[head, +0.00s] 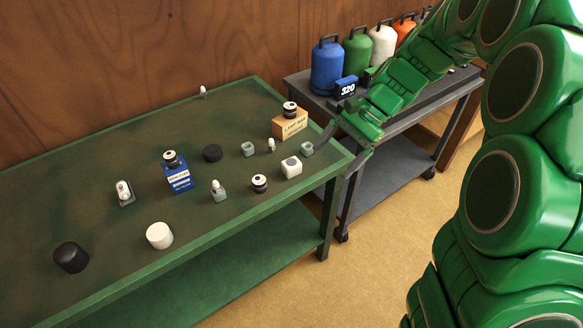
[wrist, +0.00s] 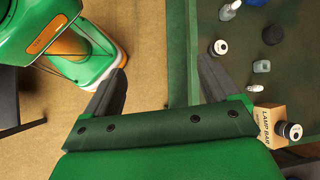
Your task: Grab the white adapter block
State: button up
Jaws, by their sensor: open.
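A grey block (head: 307,149) stands close behind the white block, and a black-and-white cap (head: 260,183) to its left. A lamp box (head: 290,124) is farther back. A dark cart (head: 390,125) with gas bottles stands right of the green table (head: 110,290).

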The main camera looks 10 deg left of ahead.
jog(key=w+a+f+m+y, duration=0.35)
jog(key=w+f, duration=0.35)
jog(key=w, duration=0.4)
jog(key=m+y, duration=0.1)
jog(key=m, duration=0.2)
send_near(292, 162)
jog(key=shift+w+d+f, duration=0.1)
jog(key=shift+w+f, duration=0.2)
jog(key=shift+f, duration=0.15)
jog(key=shift+y+x, duration=0.25)
jog(key=shift+x, duration=0.75)
jog(key=shift+s+r+x, duration=0.1)
jog(key=shift+s+x, duration=0.05)
jog(key=shift+x, duration=1.3)
jog(key=shift+s+r+x, duration=0.15)
jog(key=shift+x, duration=1.3)
jog(key=c, duration=1.3)
jog(key=shift+r, duration=0.1)
